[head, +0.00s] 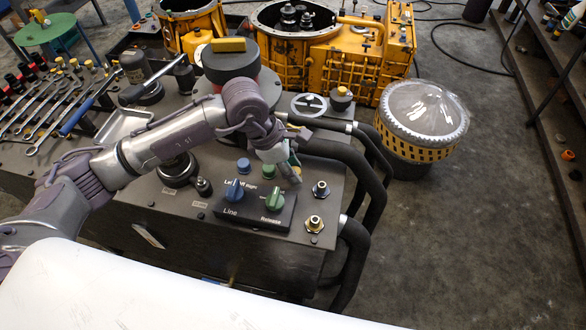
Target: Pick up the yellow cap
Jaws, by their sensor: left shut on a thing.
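My left arm reaches in from the left, and its gripper (291,172) points down over the right part of the dark control bench. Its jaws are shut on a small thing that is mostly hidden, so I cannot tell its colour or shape. The gripper is just above and right of the green knob (274,198) and left of a hose fitting (320,188). I cannot single out the yellow cap for certain. A small dark part with a yellowish top (342,92) stands farther back. My right gripper is not in view.
Thick black hoses (357,235) curve off the right edge. Behind stand a yellow gearbox housing (355,62) and a yellow block (229,44) on a dark cylinder. Wrenches (45,105) lie at left.

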